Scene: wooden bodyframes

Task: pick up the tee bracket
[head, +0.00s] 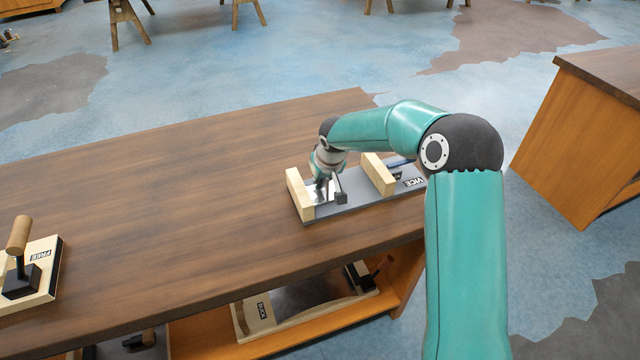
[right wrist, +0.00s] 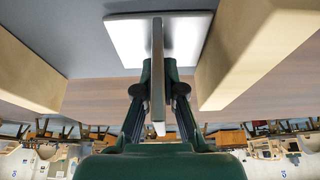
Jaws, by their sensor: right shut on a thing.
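The tee bracket (right wrist: 193,38) is a bright metal plate with an upright web, seen in the right wrist view. It also shows as a shiny patch in the head view (head: 321,196), partly hidden by my gripper. It is between the two wooden jaws of the vice (head: 352,199), over its grey base. My right gripper (right wrist: 158,88) is shut on the web, one finger on each side; it shows in the head view too (head: 325,178). I cannot tell whether the plate touches the vice base. My left gripper is not in view.
A board marked FREE (head: 45,262) with a handled tool is at the left of the brown table (head: 170,200). The table's middle is clear. Another bench (head: 590,130) stands at right.

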